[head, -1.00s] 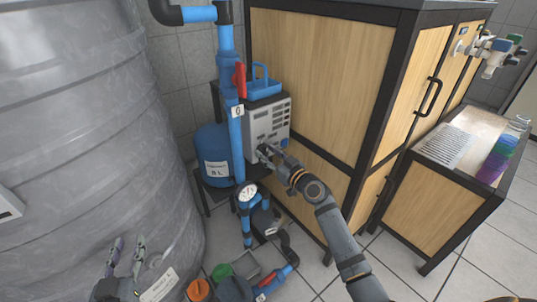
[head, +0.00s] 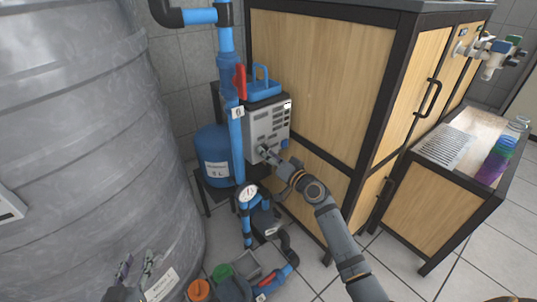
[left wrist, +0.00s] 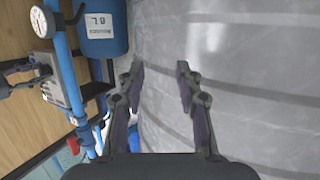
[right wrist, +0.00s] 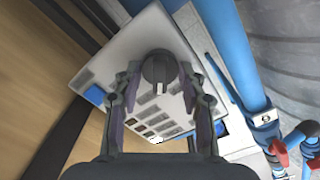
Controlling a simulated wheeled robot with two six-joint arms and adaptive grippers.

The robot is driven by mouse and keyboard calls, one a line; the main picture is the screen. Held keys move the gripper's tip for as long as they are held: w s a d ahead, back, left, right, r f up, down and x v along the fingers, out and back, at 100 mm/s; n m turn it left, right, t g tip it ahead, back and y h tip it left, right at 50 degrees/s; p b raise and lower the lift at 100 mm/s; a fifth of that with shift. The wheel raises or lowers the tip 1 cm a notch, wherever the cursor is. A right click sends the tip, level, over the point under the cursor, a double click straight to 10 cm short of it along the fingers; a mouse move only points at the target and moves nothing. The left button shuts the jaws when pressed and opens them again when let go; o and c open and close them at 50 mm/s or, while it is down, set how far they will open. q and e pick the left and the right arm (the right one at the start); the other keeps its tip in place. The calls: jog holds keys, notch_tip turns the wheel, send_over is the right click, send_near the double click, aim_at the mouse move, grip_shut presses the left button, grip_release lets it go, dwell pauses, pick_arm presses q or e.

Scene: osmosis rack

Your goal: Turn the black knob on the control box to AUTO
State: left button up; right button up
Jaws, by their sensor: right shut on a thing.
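The light grey control box (head: 262,128) stands beside the wooden cabinet, behind the blue pipe. Its black knob (right wrist: 158,70) is in the right wrist view, low on the box's front panel. My right gripper (head: 265,153) reaches the box front. In the right wrist view, my right gripper (right wrist: 160,76) has a finger on each side of the knob and is shut on it. I cannot read the AUTO mark or the knob's setting. My left gripper (head: 137,268) is low beside the grey tank. In the left wrist view, my left gripper (left wrist: 160,72) is open and empty.
The large grey tank (head: 75,130) fills the left. A blue pipe (head: 235,140) with a red valve handle (head: 240,82) runs close in front of the box. A blue pressure tank (head: 214,155) and a gauge (head: 247,193) are near. The wooden cabinet (head: 320,75) is right.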

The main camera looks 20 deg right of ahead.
pick_arm(q)
jog(key=shift+s+d+f+g, duration=0.1)
jog(key=shift+s+f+g, duration=0.25)
jog(key=shift+f, duration=0.3)
jog(key=shift+s+a+f+g, duration=0.1)
jog(key=shift+s+f+g, duration=0.2)
jog(key=shift+f, duration=0.35)
jog(key=shift+s+d+f+g, duration=0.1)
jog(key=shift+s+f+g, duration=0.25)
jog(key=shift+f, duration=0.3)
pick_arm(e)
jog(key=shift+m, duration=1.1)
jog(key=o, duration=1.1)
pick_arm(q)
jog(key=shift+w, duration=0.1)
pick_arm(e)
jog(key=shift+o, duration=0.2)
jog(key=v, duration=1.2)
